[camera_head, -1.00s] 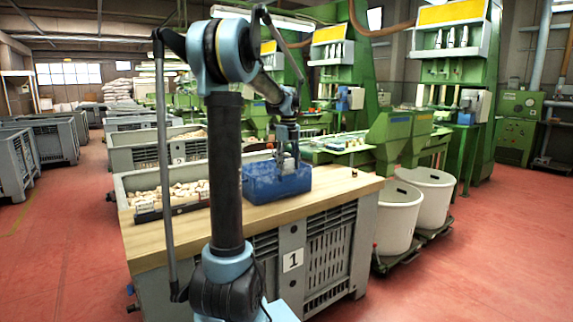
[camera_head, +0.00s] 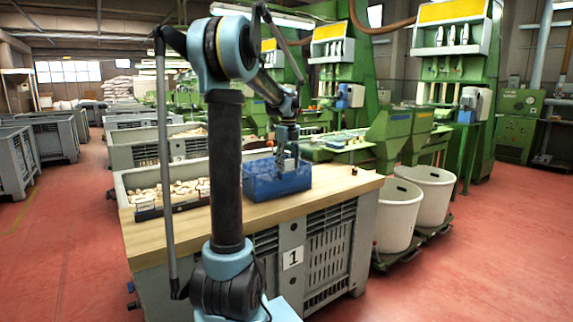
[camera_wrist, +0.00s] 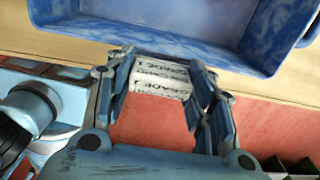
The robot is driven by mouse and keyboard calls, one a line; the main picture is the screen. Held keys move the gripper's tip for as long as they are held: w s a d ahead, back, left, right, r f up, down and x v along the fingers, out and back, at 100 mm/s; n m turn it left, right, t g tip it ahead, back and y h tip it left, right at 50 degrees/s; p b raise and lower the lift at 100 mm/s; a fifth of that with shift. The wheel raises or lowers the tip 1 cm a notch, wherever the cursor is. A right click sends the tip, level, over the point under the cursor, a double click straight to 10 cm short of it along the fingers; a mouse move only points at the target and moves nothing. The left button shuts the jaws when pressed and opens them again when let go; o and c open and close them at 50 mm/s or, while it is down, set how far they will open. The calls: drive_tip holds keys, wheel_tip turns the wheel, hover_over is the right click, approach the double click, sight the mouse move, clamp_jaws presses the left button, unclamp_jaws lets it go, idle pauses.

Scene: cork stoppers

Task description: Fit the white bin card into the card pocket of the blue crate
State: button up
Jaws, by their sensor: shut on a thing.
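The blue crate (camera_head: 262,187) stands on the wooden tabletop, and its wall and part of its inside (camera_wrist: 180,25) fill the top of the wrist view. My gripper (camera_head: 288,160) is at the crate in the head view. In the wrist view my gripper (camera_wrist: 163,88) is shut on the white bin card (camera_wrist: 160,78), which has dark printed lettering and lies between the two fingers. The card appears close to the crate's near outer wall; I cannot tell whether it touches. The card pocket is not clearly visible, and the card is too small to make out in the head view.
The wooden tabletop (camera_head: 225,220) is clear to the right of the crate except for a small dark item (camera_head: 354,171) near its far edge.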

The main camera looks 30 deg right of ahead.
drive_tip(key=shift+f, duration=0.3)
drive_tip(key=o, duration=1)
wheel_tip(320, 180, up, 12)
drive_tip(key=shift+f, duration=0.1)
drive_tip(key=shift+w, duration=0.1)
idle(0.5)
